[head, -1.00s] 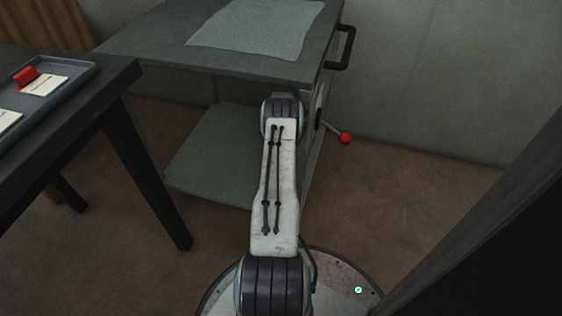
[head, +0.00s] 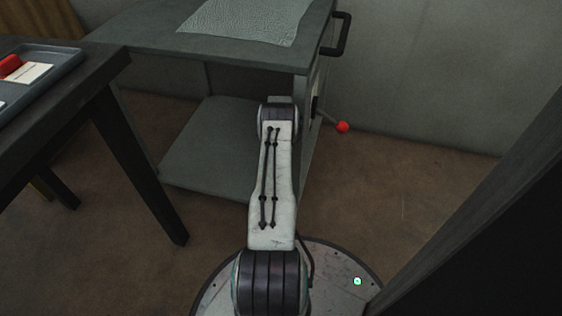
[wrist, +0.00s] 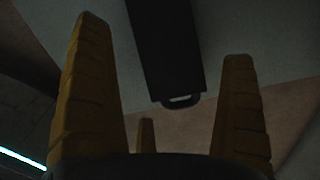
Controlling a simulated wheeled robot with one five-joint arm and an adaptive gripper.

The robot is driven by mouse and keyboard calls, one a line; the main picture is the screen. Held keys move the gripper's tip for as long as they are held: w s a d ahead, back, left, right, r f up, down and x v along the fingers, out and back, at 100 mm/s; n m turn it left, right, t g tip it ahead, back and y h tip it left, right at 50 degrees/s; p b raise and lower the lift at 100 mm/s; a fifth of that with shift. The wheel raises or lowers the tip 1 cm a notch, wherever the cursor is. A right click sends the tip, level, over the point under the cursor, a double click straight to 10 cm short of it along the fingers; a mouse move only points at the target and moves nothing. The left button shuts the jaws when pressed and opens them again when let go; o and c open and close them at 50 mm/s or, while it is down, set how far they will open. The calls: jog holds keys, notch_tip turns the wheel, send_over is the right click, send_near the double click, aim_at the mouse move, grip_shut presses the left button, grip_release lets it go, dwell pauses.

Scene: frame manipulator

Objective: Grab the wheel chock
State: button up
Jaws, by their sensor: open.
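No wheel chock can be told for certain. In the wrist view a long dark block (wrist: 168,50) with a small loop at its near end shows beyond my fingers, against a grey-green surface and brown floor; it may be the chock, but the picture is too dark to tell. My gripper (wrist: 164,37) is open, its yellow fingers spread wide to the left and right of the block in the picture, with a shorter finger between them. Nothing shows held, and the distance to the block is unclear. In the head view my gripper is hidden behind my arm.
A grey cabinet (head: 215,150) with an open lower shelf stands ahead, bearing a cloth (head: 240,20), a side handle (head: 342,35) and a red-knobbed lever (head: 342,127). A dark table (head: 105,75) with a tray (head: 62,73) is left. A dark panel (head: 490,230) is right.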

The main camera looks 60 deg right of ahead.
jog(key=shift+f+b, duration=0.35)
jog(key=shift+f, duration=0.65)
jog(key=shift+c, duration=0.2)
jog(key=c, duration=1.3)
jog(key=shift+o, duration=0.2)
jog(key=shift+a, duration=0.1)
